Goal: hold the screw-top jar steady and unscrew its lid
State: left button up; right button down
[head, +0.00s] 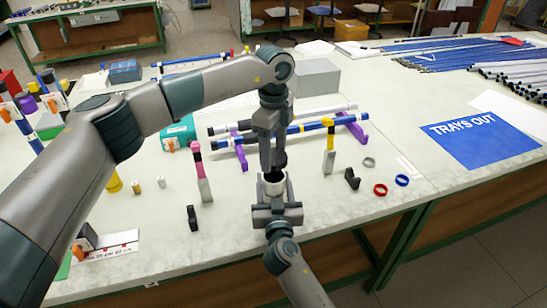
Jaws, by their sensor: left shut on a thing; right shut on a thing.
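The screw-top jar (274,189) stands near the front edge of the table; its pale upper part shows and its lower part is hidden by my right gripper. Its dark lid (274,177) is at the top, mostly covered by my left gripper. My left gripper (273,168) points straight down from above and is shut on the lid. My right gripper (277,207) reaches in from the front and is shut on the jar's body. The jar looks upright. I cannot tell whether the lid is turned or lifted.
A red ring (380,189), a blue ring (402,180) and a grey ring (369,162) lie to the right. Rods rest on purple stands (352,127) behind the jar. A blue sheet (480,139) lies at right. Small upright blocks stand left of the jar.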

jog(key=c, duration=0.7)
grip_release()
jog(key=shift+o, duration=0.2)
pick_arm(q)
notch_tip(320, 180, down, 2)
jog(key=shift+f+b, duration=0.1)
jog(key=shift+b, duration=1.05)
pick_arm(e)
jog(key=s, duration=0.8)
jog(key=s+d, duration=0.1)
jog(key=s, duration=0.3)
